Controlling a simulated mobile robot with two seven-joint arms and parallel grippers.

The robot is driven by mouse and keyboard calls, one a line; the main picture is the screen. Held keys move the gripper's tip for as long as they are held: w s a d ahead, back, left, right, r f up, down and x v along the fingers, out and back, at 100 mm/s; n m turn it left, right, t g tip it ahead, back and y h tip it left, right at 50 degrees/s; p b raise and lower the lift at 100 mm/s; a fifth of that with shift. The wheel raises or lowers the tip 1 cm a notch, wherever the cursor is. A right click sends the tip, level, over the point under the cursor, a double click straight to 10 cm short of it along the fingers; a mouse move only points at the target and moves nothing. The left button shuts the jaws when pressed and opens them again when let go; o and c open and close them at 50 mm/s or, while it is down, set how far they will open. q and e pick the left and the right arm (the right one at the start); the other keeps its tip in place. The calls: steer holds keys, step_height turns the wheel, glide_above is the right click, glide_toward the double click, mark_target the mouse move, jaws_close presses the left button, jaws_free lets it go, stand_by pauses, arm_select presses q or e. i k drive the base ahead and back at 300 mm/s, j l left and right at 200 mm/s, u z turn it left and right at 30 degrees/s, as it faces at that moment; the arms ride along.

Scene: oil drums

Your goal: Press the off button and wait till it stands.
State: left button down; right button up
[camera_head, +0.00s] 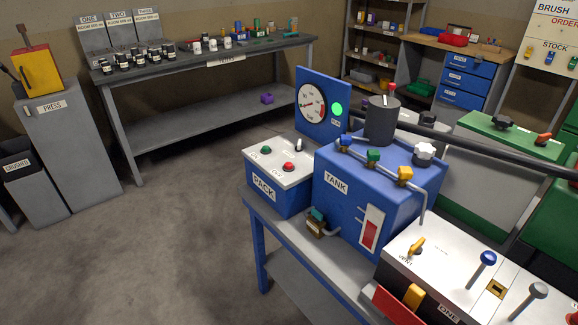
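The blue box labelled PACK (264,190) stands on the left end of the near bench and has a pale top panel. A red button (288,166) sits on that panel, with a green button (266,149) to its left and a small black-tipped lever (299,145) behind. The lettering by the buttons is too small to read surely. Behind, a blue panel holds a round white gauge (311,104) with a red part at its right; its exact reading is unclear. A lit green lamp (337,109) is beside the gauge. Neither of my grippers is in view.
The blue TANK (336,183) stands right of the pack, with a dark cylinder (381,120) and small valves on top. A dark bar (470,138) runs off to the right. A white-topped unit (450,268) stands at front right. Floor at left is clear.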

mark_target(288, 165)
steer(key=z, duration=1.55)
steer(key=i+j, duration=0.1)
steer(key=j, duration=0.35)
steer(key=i+j, duration=0.1)
steer(key=j, duration=0.35)
steer(key=i+j, duration=0.1)
steer(key=j, duration=0.3)
steer(key=i+j, duration=0.1)
steer(key=j, duration=0.35)
